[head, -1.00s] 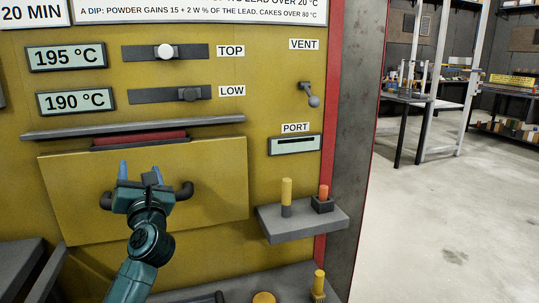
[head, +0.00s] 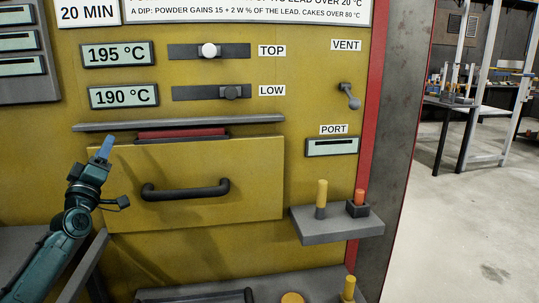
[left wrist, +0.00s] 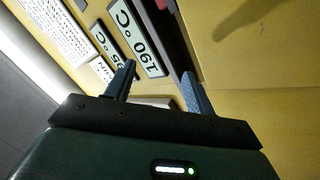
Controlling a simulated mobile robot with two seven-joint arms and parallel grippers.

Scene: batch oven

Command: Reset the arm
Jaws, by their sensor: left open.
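My left gripper (head: 113,172) is at the left of the head view, in front of the left edge of the oven's yellow drawer door (head: 240,165). It is open and empty, apart from the black handle (head: 186,190). In the left wrist view its two blue fingers (left wrist: 157,85) stand spread with nothing between them, and the 190 °C display (left wrist: 138,38) shows beyond them. The door looks nearly closed, with a red strip (head: 180,133) along its top. My right gripper does not show.
A grey ledge (head: 178,126) juts out above the door. A small shelf (head: 335,228) at right bears a yellow-topped peg (head: 321,195) and an orange-topped one (head: 359,198). Sliders and a vent lever (head: 349,97) are higher up. Open floor (head: 465,215) lies to the right.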

